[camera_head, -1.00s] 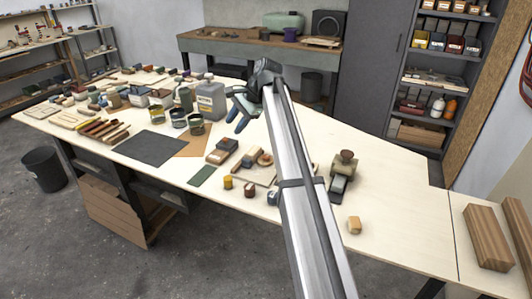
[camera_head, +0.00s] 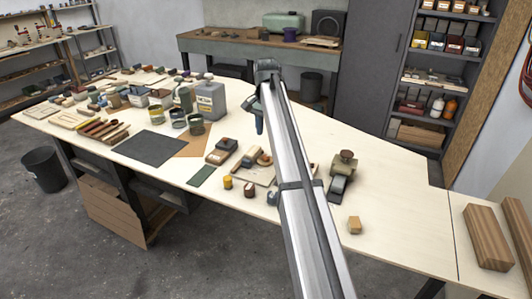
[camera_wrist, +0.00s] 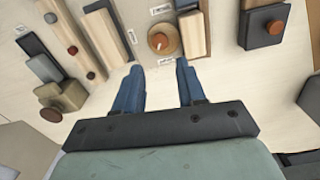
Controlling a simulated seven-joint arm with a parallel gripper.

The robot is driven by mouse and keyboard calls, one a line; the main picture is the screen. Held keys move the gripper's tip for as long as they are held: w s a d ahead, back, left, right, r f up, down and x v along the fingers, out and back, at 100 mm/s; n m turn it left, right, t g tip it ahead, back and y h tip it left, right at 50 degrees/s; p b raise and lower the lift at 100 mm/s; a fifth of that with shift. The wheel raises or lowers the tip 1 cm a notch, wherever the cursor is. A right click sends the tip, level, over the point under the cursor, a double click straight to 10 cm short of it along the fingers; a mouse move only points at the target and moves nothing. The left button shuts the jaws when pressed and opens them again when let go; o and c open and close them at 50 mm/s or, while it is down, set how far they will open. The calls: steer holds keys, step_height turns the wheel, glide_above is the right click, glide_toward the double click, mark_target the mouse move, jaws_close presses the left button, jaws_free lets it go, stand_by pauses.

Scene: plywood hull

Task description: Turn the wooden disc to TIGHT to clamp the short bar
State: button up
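The wooden disc (camera_wrist: 164,40) is round and orange-brown, with a small pale mark on top. It sits on a pale board beside a light wooden block (camera_wrist: 194,36). In the head view the disc (camera_head: 265,159) shows just left of my arm. My gripper (camera_wrist: 160,66) has two blue fingers, spread apart with nothing between them. In the wrist view the fingertips are just below the disc, apart from it. In the head view the gripper (camera_head: 260,123) is partly hidden by my arm. I cannot tell which piece is the short bar.
A dark block with an orange knob (camera_wrist: 264,27) is at the right. A long wooden bar (camera_wrist: 98,32) and a tan clamp-like block (camera_wrist: 62,96) are at the left. A grey container (camera_head: 208,101) and several tins crowd the table's left side.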

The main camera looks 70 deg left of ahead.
mark_target(266, 156)
step_height(266, 156, down, 10)
steer(key=shift+r, duration=0.25)
steer(key=shift+c, duration=0.5)
jaws_close()
steer(key=shift+n, duration=3.1)
